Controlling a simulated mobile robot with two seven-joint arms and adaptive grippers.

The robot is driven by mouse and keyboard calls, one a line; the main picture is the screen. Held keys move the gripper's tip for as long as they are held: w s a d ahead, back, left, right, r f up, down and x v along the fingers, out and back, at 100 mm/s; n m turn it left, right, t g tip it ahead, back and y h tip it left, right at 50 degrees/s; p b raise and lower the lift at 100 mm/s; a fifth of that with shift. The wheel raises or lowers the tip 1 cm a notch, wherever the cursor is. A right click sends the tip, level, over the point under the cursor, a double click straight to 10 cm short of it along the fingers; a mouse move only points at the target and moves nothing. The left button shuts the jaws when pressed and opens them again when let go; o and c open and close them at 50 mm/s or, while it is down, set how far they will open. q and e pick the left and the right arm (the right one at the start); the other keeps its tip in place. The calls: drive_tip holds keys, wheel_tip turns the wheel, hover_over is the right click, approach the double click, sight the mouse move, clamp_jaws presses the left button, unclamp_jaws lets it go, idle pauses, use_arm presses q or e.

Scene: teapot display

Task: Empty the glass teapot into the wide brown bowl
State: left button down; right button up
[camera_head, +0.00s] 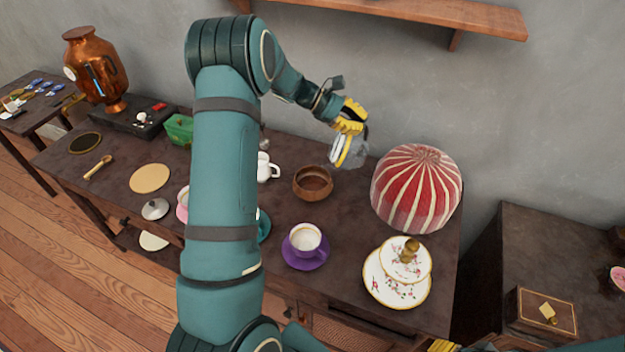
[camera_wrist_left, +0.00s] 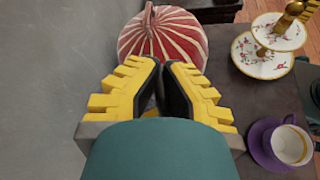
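The glass teapot (camera_head: 357,154) is a grey see-through shape at my left gripper (camera_head: 347,139), up and to the right of the brown bowl. The left gripper's yellow fingers are closed together on the teapot, which looks held above the table; its handle and spout are hard to make out. In the left wrist view the fingers (camera_wrist_left: 163,85) nearly meet, and they and my wrist hide most of the teapot. The wide brown bowl (camera_head: 313,193) stands upright on the table; its inside looks brown. A yellow bit of my right gripper (camera_head: 442,346) shows at the bottom edge.
A red-and-white striped dome (camera_head: 417,188) stands close right of the teapot. A white teapot (camera_head: 266,168) is left of the bowl. A purple cup and saucer (camera_head: 305,247) and a tiered floral stand (camera_head: 398,290) are nearer the front. A wall shelf (camera_head: 420,14) hangs above.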

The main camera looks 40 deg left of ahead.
sight(338, 133)
use_arm(q)
drive_tip(key=shift+s+a+r, duration=0.15)
drive_tip(key=shift+s+a, duration=0.2)
drive_tip(key=shift+a, duration=0.4)
drive_tip(key=shift+s+a+r+t+h+b, duration=0.2)
drive_tip(key=shift+s+a+t+h+b, duration=0.1)
drive_tip(key=shift+t+h+b, duration=0.1)
drive_tip(key=shift+v, duration=1)
drive_tip(key=shift+a+t+h+b, duration=0.25)
drive_tip(key=shift+t+h+b, duration=0.05)
drive_tip(key=shift+h, duration=0.2)
drive_tip(key=s+a+f+t+h+b, duration=0.2)
drive_tip(key=s+a+t+h+b, duration=0.2)
drive_tip(key=s+a+h, duration=0.4)
drive_tip(key=shift+a+f+t+b, duration=0.15)
drive_tip(key=shift+a+t+b, duration=0.35)
drive_tip(key=shift+a, duration=2.3)
